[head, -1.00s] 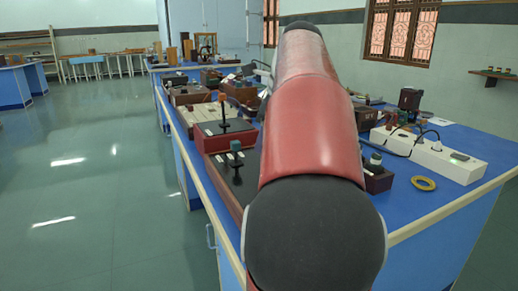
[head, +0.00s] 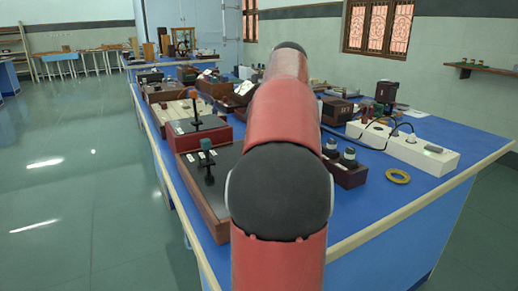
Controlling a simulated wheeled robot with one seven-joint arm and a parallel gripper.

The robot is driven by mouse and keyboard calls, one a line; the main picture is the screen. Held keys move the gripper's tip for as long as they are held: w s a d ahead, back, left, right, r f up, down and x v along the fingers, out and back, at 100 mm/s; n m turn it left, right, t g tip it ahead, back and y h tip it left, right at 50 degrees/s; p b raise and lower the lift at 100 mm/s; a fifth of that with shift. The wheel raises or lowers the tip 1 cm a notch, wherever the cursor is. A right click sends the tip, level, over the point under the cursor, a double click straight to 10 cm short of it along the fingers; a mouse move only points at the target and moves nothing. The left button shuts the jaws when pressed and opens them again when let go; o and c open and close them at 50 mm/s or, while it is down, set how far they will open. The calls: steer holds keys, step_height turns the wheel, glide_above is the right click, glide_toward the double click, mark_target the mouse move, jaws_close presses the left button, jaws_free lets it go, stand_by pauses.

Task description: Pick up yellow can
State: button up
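I cannot make out a yellow can in the head view. The only clearly yellow thing on the blue-topped bench (head: 432,172) is a flat ring (head: 397,182) lying near its right front edge, and it does not look like a can. My red and black arm rises through the middle of the picture and hides part of the bench behind it. My gripper is not in view, so its fingers and anything in them cannot be seen.
A white power strip (head: 405,145) with plugs and cables lies at the right of the bench. Wooden instrument boxes crowd the left side, including a red-sided one (head: 205,138). A wall shelf (head: 487,69) holds small items. Open floor (head: 85,200) lies left.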

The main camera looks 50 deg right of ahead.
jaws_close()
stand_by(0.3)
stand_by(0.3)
